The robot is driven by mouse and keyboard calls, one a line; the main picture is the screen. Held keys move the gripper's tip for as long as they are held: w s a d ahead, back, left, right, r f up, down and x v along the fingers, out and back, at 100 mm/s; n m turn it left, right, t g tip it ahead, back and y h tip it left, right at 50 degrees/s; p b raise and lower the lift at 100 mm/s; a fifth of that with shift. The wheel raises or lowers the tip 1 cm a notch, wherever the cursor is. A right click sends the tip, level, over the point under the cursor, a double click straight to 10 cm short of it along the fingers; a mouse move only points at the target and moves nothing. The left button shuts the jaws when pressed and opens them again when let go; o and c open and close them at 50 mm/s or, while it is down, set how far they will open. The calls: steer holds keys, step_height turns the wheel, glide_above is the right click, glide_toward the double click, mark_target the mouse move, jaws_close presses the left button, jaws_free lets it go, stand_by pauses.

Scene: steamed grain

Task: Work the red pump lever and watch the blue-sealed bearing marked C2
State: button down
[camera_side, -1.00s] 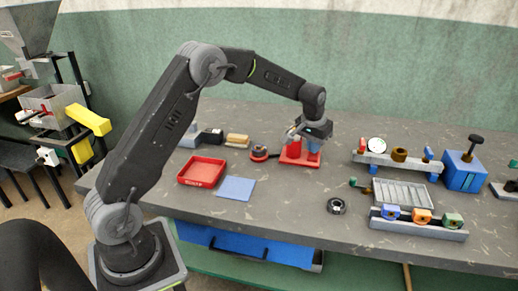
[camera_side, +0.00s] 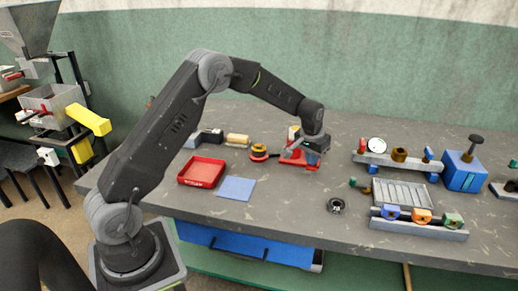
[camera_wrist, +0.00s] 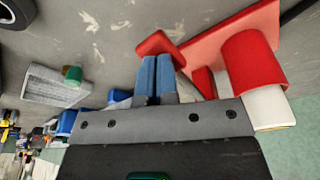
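The red pump (camera_side: 312,165) stands on the bench, partly hidden behind my gripper. Its red base (camera_wrist: 245,35) and red cylinder (camera_wrist: 252,62) with a cream part show in the wrist view. My gripper (camera_wrist: 156,60) has its two blue fingers drawn nearly together, with nothing seen between them. The red lever pad (camera_wrist: 160,42) lies right at the fingertips; I cannot tell whether they touch. In the side view my gripper (camera_side: 308,158) is low over the pump. The blue bearing (camera_side: 390,212) sits in a grey rack at the right; its marking is unreadable.
Orange (camera_side: 421,215) and green (camera_side: 453,219) bearings share the rack. A loose dark ring (camera_side: 336,205) lies in front. A red tray (camera_side: 202,171) and blue pad (camera_side: 236,188) lie left. A gauge fixture (camera_side: 395,162) and blue press (camera_side: 464,171) stand right.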

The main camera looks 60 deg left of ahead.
steer(key=shift+w+v, duration=0.2)
steer(key=shift+v, duration=1)
steer(key=shift+w+v, duration=0.25)
steer(key=shift+v, duration=0.95)
steer(key=shift+w+v, duration=0.2)
steer(key=shift+v, duration=1.05)
steer(key=shift+a+r, duration=0.15)
